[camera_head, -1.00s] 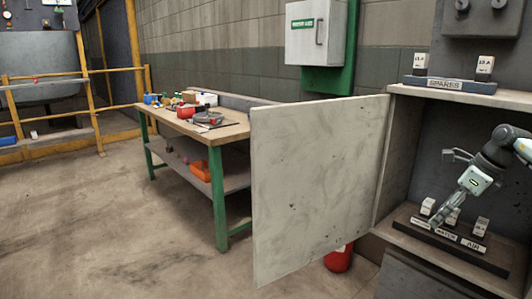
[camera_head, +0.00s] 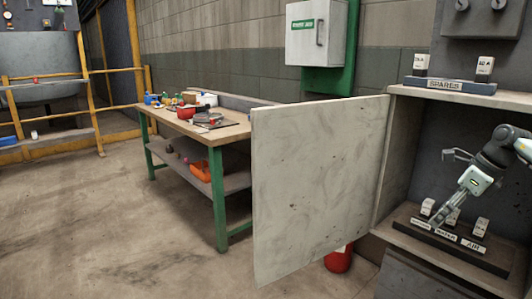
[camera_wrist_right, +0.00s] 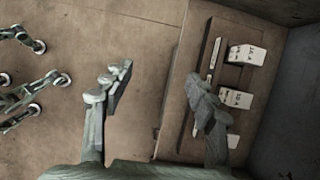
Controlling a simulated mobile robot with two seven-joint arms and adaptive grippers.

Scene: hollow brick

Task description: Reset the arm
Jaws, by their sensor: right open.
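My right gripper (camera_head: 441,187) comes in from the right in the head view, inside the open cabinet. Its fingers are apart and nothing is between them. The lower finger is in front of a dark labelled stand (camera_head: 480,256) with white blocks, and partly covers the middle block (camera_head: 453,217). The left block (camera_head: 427,207) and right block (camera_head: 480,227) are in plain view. In the right wrist view the gripper (camera_wrist_right: 160,90) also shows spread fingers, one overlapping the stand (camera_wrist_right: 200,60). I cannot tell whether it touches. My left gripper is not visible.
The cabinet door (camera_head: 318,180) stands open on the left. A SPARES holder (camera_head: 450,85) with two white blocks sits on the shelf above. A workbench (camera_head: 215,135) with several items stands farther back. A red object (camera_head: 338,260) is on the floor. The floor at left is clear.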

